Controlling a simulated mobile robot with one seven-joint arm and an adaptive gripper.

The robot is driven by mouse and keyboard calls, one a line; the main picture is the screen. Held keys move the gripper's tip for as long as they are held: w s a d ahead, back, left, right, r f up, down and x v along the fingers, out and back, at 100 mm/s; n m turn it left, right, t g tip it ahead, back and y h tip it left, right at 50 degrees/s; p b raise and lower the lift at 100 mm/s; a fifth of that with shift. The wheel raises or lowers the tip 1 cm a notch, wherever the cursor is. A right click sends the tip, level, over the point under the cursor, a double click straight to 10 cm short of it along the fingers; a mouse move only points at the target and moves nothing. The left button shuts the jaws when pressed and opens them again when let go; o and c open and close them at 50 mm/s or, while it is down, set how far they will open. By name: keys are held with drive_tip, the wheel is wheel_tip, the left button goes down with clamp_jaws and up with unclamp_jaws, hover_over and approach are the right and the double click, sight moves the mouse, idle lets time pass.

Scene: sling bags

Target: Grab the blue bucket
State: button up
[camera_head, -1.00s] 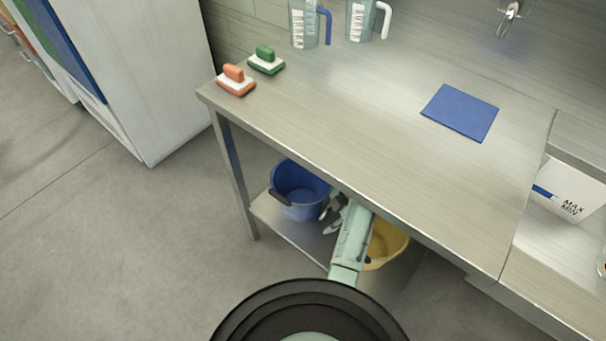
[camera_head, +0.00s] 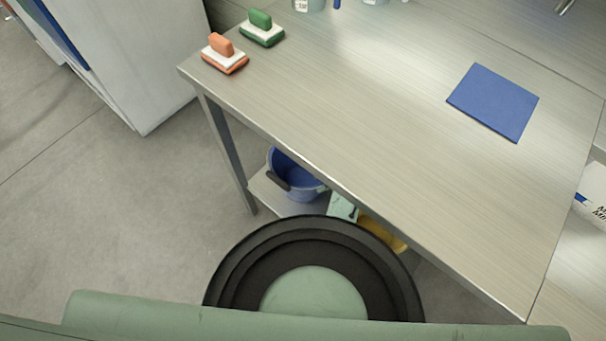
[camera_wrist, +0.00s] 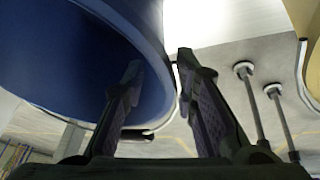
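The blue bucket (camera_head: 305,190) stands on the shelf under the metal table, partly hidden by the table edge. A dark grip shows on its left side. In the wrist view the bucket (camera_wrist: 60,60) fills the upper left, very close. My gripper (camera_wrist: 159,60) is open, its two dark fingers apart. The left finger overlaps the dark blue of the bucket, and the right finger is just outside the bucket's right edge. The edge lies between the fingers; I cannot tell whether they touch it. In the head view the gripper is hidden.
A yellow bucket (camera_head: 384,236) is to the right on the low shelf (camera_head: 275,199), mostly hidden. The tabletop (camera_head: 350,110) above holds an orange brush (camera_head: 223,55), a green brush (camera_head: 262,28) and a blue cloth (camera_head: 493,101). Open floor lies to the left.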

sight(315, 189)
drive_tip(key=shift+p+x, duration=0.85)
drive_tip(key=shift+x, duration=1.85)
drive_tip(key=shift+a, duration=0.1)
drive_tip(key=shift+c, duration=0.5)
clamp_jaws()
drive_tip(key=shift+w+r, duration=0.1)
